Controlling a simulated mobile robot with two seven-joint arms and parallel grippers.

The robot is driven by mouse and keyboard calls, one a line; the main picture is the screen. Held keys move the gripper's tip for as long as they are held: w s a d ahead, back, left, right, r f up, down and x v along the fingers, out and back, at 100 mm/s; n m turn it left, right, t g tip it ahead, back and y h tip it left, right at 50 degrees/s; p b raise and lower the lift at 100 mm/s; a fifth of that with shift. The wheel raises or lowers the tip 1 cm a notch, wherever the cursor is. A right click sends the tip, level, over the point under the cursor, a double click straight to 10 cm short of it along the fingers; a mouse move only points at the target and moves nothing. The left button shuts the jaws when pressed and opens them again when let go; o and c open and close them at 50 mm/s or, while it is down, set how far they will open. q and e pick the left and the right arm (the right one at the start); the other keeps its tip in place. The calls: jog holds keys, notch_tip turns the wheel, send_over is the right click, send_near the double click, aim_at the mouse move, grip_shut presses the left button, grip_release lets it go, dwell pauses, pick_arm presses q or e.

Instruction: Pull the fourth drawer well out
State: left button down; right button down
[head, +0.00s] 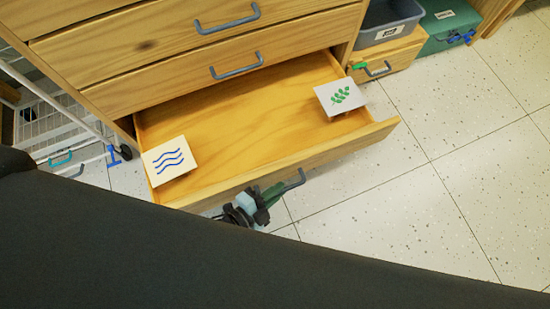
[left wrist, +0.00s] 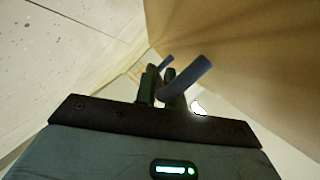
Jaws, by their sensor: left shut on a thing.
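The lowest wooden drawer in view (head: 225,125) stands well out of its cabinet, with its bare inside showing. Its grey handle (head: 296,180) is on the front face, which is seen from above. My left gripper (head: 262,200) is at this handle and is shut on it. In the left wrist view the green fingers (left wrist: 163,88) are around the blue-grey handle (left wrist: 188,80), close to the wooden drawer front (left wrist: 250,60). The far side of the grip is hidden. My right gripper is in neither view.
A blue-wave card (head: 168,160) and a green-leaf card (head: 340,97) lie at the drawer's front corners. A white wire rack (head: 60,125) stands left; a grey bin (head: 388,22) and a green box (head: 447,22) stand right. Speckled floor (head: 430,200) is clear.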

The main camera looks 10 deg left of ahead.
pick_arm(q)
jog(key=shift+s, duration=0.15)
jog(key=c, duration=1.5)
grip_release()
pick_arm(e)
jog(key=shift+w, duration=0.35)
